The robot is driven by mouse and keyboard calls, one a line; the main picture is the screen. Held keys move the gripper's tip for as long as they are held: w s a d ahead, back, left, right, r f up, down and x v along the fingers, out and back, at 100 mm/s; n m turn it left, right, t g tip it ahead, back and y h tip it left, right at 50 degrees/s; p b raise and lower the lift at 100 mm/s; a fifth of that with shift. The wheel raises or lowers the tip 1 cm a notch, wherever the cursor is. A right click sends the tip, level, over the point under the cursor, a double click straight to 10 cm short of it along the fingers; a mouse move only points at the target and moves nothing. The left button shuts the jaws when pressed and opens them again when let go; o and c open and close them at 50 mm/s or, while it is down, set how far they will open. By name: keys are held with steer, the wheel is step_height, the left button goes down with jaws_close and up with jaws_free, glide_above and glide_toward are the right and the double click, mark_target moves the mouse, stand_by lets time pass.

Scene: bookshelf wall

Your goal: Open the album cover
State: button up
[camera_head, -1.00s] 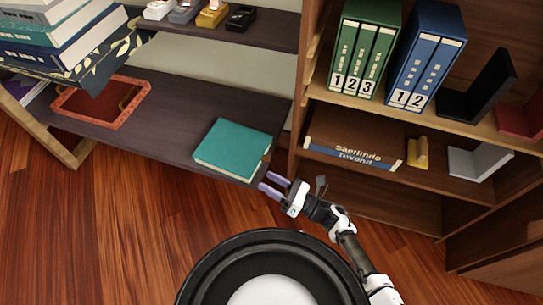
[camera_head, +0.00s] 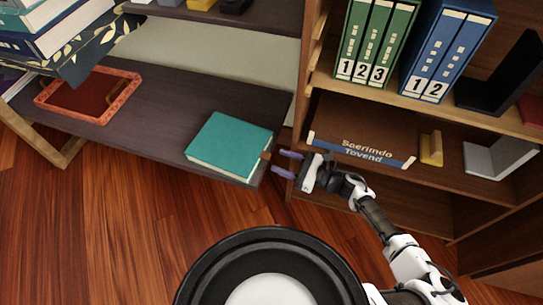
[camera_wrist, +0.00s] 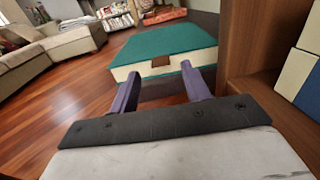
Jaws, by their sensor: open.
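The teal album (camera_head: 229,144) lies closed on the dark lower shelf, near that shelf's right end. In the wrist view the album (camera_wrist: 168,42) is straight ahead, with its cream page edge and a brown tab (camera_wrist: 161,61) on the near side. My gripper (camera_head: 283,163) is just right of the album, its purple fingers pointing left at it. In the wrist view the open fingers (camera_wrist: 158,88) stand on either side of the tab's line. Nothing is between them. The fingertips seem close to the album's edge; I cannot tell whether they touch.
A red-framed tray (camera_head: 90,94) lies farther left on the dark shelf (camera_head: 160,115). Wooden floor is open in front.

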steer(key=shift+x, duration=2.15)
steer(key=shift+c, duration=0.2)
jaws_close()
